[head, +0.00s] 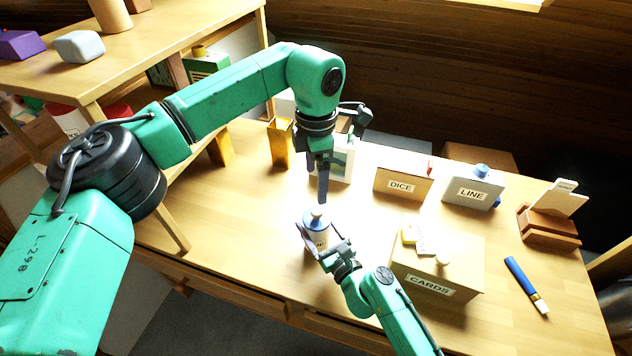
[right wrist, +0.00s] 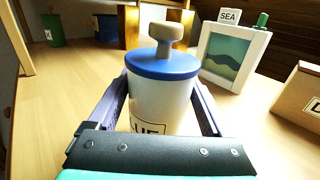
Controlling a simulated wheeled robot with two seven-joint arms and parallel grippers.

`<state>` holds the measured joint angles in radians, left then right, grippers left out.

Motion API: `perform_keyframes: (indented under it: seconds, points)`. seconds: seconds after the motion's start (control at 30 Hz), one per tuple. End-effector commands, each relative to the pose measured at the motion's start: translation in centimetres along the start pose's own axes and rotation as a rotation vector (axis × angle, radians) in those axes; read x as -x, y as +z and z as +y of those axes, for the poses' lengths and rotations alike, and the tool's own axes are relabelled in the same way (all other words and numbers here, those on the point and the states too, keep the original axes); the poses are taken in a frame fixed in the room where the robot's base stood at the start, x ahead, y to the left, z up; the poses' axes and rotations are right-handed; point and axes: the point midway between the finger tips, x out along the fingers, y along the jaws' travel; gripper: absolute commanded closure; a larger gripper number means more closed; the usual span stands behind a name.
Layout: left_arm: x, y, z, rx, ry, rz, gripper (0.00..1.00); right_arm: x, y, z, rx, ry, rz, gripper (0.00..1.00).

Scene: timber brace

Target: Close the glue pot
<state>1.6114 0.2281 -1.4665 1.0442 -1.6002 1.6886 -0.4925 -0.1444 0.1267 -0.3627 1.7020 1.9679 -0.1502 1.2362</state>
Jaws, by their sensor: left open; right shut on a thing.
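The glue pot (head: 316,239) is a white pot with a dark-lettered label, upright near the front middle of the table. In the right wrist view the pot (right wrist: 162,104) fills the middle, its label partly hidden. A blue lid (right wrist: 162,65) with a beige knob (right wrist: 166,38) sits on its top; I cannot tell how tightly. My right gripper (head: 322,243) is shut around the pot's body, a finger on each side. My left gripper (head: 322,196) is open and empty, pointing down just above the knob, seen nearly edge-on.
A CARDS box (head: 420,288) stands right of the pot, with small items on top. DICE (head: 400,187) and LINE (head: 474,192) boxes stand behind. A framed picture (right wrist: 235,55) is behind the pot. A blue brush-like tool (head: 524,282) lies at right. A shelf (head: 150,50) is at left.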

Motion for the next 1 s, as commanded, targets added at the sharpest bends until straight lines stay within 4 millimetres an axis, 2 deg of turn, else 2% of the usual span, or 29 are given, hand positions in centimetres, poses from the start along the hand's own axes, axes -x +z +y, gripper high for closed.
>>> perform_keyframes:
  seconds: [0.1,0.13,0.17,0.43,0.57,0.77,1.0]
  points:
    - [0.0,0.0,0.0,0.0,0.0,0.0,0.0,0.1,-0.2,0.0,0.001,0.0,0.004,1.0]
    - [-0.1,0.0,0.0,0.0,0.0,0.0,0.0,0.1,-0.2,0.0,0.001,0.0,0.004,0.05]
    - [-0.1,0.0,0.0,0.0,0.0,0.0,0.0,0.1,-0.2,0.0,0.001,0.0,0.004,0.0]
    - [-0.1,0.0,0.0,-0.001,0.0,0.0,0.0,0.2,-0.1,0.0,0.0,0.0,0.002,0.0]
    - [-0.3,0.0,0.0,-0.001,0.0,0.0,0.0,1.6,-0.2,0.0,0.0,-0.001,0.003,0.0]
    - [-1.4,0.0,0.0,-0.001,0.0,0.0,0.0,6.3,-0.5,0.1,-0.001,0.0,0.006,0.0]
    - [-3.5,0.0,0.0,0.0,0.0,0.0,0.0,12.1,-0.7,0.0,-0.001,0.0,0.006,0.0]
